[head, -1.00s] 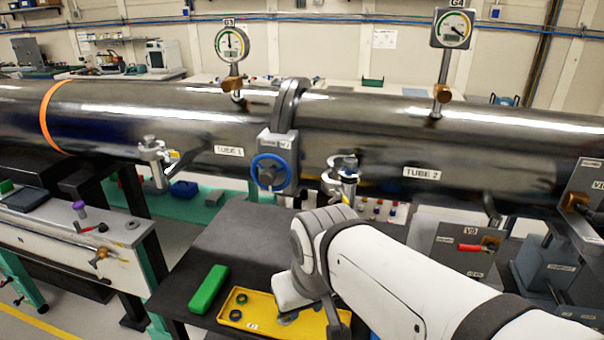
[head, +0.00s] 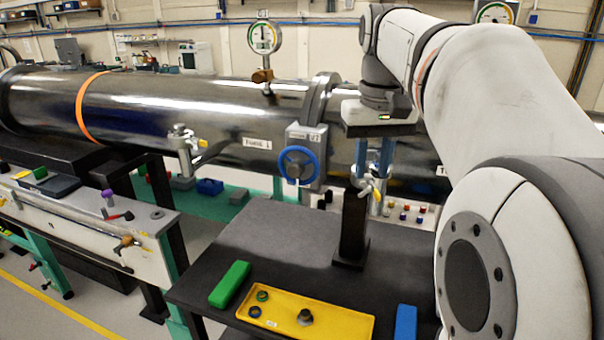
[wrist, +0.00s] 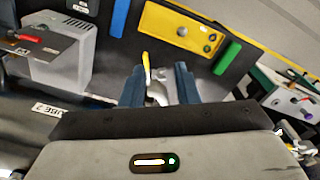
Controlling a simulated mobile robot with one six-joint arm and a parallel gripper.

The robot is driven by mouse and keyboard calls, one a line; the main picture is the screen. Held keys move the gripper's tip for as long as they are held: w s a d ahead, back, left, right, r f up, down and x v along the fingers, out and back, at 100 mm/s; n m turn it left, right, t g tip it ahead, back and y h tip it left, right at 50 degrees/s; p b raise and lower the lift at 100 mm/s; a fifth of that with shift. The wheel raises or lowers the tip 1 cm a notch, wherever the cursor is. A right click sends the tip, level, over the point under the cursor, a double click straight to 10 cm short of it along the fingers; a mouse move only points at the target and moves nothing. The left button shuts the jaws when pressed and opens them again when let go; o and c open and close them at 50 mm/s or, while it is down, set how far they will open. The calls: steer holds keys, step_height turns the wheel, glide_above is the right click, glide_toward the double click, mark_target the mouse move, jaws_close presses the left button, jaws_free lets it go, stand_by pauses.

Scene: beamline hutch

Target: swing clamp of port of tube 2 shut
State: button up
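The port of tube 2 with its silver swing clamp (head: 370,188) is on the front of the dark tube 2 (head: 418,158), which is partly hidden behind my arm. The clamp's yellow-tipped lever (wrist: 147,66) sticks out away from the tube in the wrist view. My gripper (head: 373,176) points down at the port, its two blue fingers apart. In the wrist view my gripper (wrist: 160,74) has the lever and part of the silver clamp (wrist: 157,92) between its fingers, with gaps beside them. I cannot tell whether a finger touches the clamp.
A similar port clamp (head: 183,145) is on tube 1 (head: 215,105) at left. A blue handwheel valve (head: 297,164) sits just left of my gripper. Below, the black table (head: 270,238) holds a yellow tray (head: 340,318), a green block (head: 230,284) and a blue block (head: 405,322).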

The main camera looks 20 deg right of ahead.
mark_target(377, 191)
steer(key=shift+w+d+r+g, duration=0.15)
steer(key=shift+w+d+r, duration=0.15)
steer(key=shift+d+r, duration=0.3)
steer(key=shift+w+d+r+g, duration=0.15)
steer(key=shift+w+d+r, duration=0.1)
steer(key=shift+d+r, duration=0.3)
step_height(377, 191, down, 8)
steer(key=shift+r+b, duration=0.25)
steer(key=shift+b, duration=0.2)
jaws_close()
